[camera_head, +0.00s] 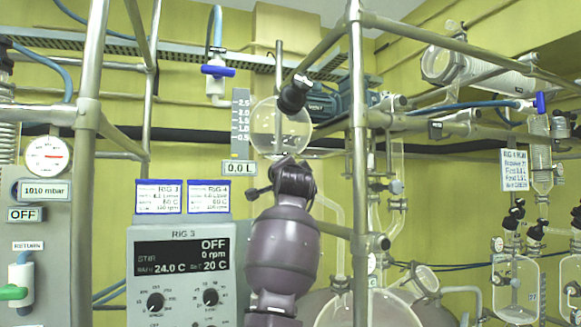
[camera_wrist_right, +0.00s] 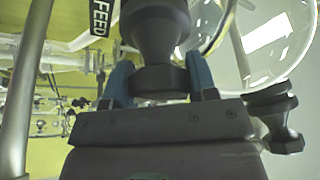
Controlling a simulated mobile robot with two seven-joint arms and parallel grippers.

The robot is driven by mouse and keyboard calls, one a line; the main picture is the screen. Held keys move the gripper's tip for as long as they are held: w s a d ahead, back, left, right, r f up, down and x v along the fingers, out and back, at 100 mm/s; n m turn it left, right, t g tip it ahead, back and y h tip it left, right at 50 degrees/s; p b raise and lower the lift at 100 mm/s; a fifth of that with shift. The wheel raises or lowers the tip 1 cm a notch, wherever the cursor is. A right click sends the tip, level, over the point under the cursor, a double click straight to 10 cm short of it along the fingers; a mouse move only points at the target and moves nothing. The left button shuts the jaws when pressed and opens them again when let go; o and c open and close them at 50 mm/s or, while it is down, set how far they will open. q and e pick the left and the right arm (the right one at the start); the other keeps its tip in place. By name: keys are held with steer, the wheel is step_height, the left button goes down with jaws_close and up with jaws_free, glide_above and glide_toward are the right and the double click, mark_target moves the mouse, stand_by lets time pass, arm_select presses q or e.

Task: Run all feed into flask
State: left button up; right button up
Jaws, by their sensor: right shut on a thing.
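The feed vessel (camera_head: 268,128) is a round clear glass bulb in the upper middle of the head view, with a volume scale (camera_head: 240,115) beside it. The readout (camera_head: 239,167) below the scale shows 0,0 L. My right gripper (camera_head: 290,172) is just below the bulb. In the right wrist view its blue fingers (camera_wrist_right: 160,82) are shut on a dark valve knob (camera_wrist_right: 155,35) beside a FEED label (camera_wrist_right: 101,17). The gripper hides the valve in the head view. A large glass flask (camera_head: 370,311) shows at the bottom, partly behind my arm. My left gripper is out of view.
A metal post (camera_head: 359,180) stands right of my right arm. The RIG 3 control panel (camera_head: 180,270) at left reads OFF and 0 rpm. A pressure gauge (camera_head: 48,157) reads 1010 mbar on its label. RIG 4 glassware (camera_head: 516,290) hangs at far right.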

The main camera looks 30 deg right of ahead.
steer(key=m+g, duration=0.1)
steer(key=m, duration=0.2)
steer(key=shift+p, duration=0.35)
steer(key=m+g, duration=0.1)
steer(key=m, duration=0.2)
steer(key=m+g, duration=0.1)
steer(key=m, duration=0.2)
steer(key=shift+f+y, duration=0.15)
steer(key=shift+y, duration=0.25)
steer(key=m+y, duration=0.1)
steer(key=m, duration=0.1)
steer(key=m+g+y, duration=0.1)
steer(key=m, duration=0.1)
steer(key=shift+f+m+g, duration=0.1)
steer(key=shift+m+g, duration=0.2)
steer(key=shift+m, duration=0.1)
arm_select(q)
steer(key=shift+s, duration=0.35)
arm_select(e)
steer(key=m+y, duration=0.2)
steer(key=m, duration=0.1)
steer(key=shift+f, duration=0.1)
steer(key=o, duration=0.9)
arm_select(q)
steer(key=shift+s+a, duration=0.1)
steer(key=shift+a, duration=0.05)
arm_select(e)
steer(key=shift+s, duration=0.1)
